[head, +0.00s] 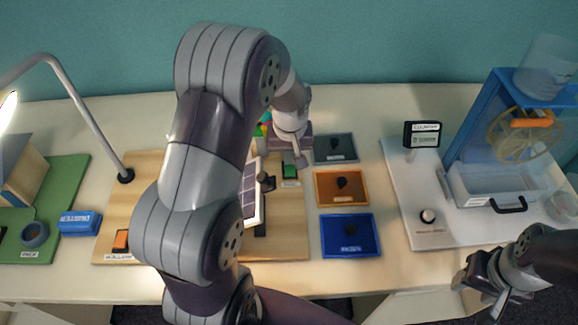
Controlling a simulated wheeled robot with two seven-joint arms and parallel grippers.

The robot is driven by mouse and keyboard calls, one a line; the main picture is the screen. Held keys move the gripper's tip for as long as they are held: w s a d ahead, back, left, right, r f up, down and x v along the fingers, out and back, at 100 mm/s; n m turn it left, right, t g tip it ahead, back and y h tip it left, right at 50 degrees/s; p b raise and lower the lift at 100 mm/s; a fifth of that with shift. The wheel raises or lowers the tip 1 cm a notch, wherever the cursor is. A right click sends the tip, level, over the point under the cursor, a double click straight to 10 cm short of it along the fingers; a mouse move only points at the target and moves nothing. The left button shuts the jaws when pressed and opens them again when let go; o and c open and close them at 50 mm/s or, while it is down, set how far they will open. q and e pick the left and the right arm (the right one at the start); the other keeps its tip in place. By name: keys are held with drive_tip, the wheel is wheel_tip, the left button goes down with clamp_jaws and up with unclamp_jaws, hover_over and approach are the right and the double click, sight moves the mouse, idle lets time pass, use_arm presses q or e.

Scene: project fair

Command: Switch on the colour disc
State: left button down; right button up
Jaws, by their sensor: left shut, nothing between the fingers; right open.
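The colour disc (264,127) shows only as a small multicoloured patch at the back of the wooden board, mostly hidden behind my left arm. A small green switch (289,171) with a label below it sits at the board's right edge. My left gripper (300,160) is shut and empty, pointing down with its fingertips just at or above the far side of the green switch. I cannot tell whether they touch it. My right gripper (485,295) is open and empty, low at the right near the table's front edge.
A tilted solar panel (250,195) and an orange switch (120,240) are on the wooden board (285,240). A lamp (80,105) arches over the left. Black, orange and blue trays (330,250) stand right of the board. A white base (405,205) carries a knob, counter and water wheel.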

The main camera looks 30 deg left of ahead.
use_arm(q)
drive_tip(key=shift+f, duration=0.25)
drive_tip(key=shift+s, duration=0.1)
wheel_tip(320, 180, up, 7)
drive_tip(key=p, duration=0.6)
drive_tip(key=shift+r, duration=0.15)
